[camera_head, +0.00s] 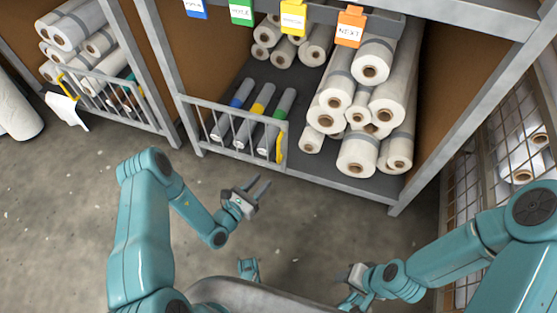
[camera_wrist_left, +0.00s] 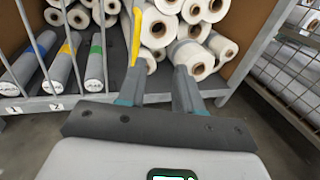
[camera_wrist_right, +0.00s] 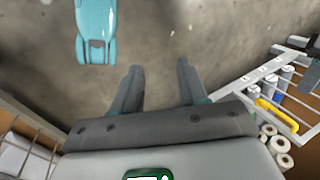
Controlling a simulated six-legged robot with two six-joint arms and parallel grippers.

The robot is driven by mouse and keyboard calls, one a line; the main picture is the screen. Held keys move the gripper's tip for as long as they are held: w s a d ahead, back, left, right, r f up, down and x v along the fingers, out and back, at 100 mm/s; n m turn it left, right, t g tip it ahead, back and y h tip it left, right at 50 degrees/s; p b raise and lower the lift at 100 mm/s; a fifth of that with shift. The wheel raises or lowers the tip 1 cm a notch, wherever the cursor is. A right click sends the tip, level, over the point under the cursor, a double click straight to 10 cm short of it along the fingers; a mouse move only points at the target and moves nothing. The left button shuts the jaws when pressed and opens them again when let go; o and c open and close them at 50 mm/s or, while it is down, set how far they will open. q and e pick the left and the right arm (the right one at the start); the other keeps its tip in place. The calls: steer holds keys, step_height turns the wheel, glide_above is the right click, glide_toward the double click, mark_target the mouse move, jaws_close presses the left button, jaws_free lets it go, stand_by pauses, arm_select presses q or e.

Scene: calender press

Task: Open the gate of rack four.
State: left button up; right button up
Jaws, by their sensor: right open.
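A grey barred gate (camera_head: 232,128) stands across the left part of the middle rack's bottom shelf. Its yellow handle (camera_head: 280,147) is at the right end and also shows in the left wrist view (camera_wrist_left: 135,38). The gate looks closed. No rack number can be read. My left gripper (camera_head: 261,181) is open and empty, in front of and below the handle. In the left wrist view its fingers (camera_wrist_left: 158,75) are spread, with the handle beyond the left finger, seemingly apart from it. My right gripper (camera_wrist_right: 154,66) is open and empty over the floor, far from the gate.
Grey rolls with coloured bands (camera_head: 262,100) lie behind the gate. White rolls (camera_head: 358,155) fill the shelf's right part. A left rack has a similar gate (camera_head: 110,92). A wire mesh cage (camera_head: 470,165) stands at right. Floor before the gate is clear.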

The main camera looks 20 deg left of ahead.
arm_select(q)
steer(key=w+a+f+n+y, duration=0.1)
steer(key=w+a+y, duration=0.1)
steer(key=b, duration=0.6)
glide_above(278, 161)
steer(key=shift+w+t, duration=0.35)
steer(key=shift+t, duration=0.05)
jaws_close()
arm_select(e)
step_height(278, 161, down, 6)
steer(key=w, duration=0.1)
steer(key=shift+w+d, duration=0.25)
steer(key=shift+d, duration=0.2)
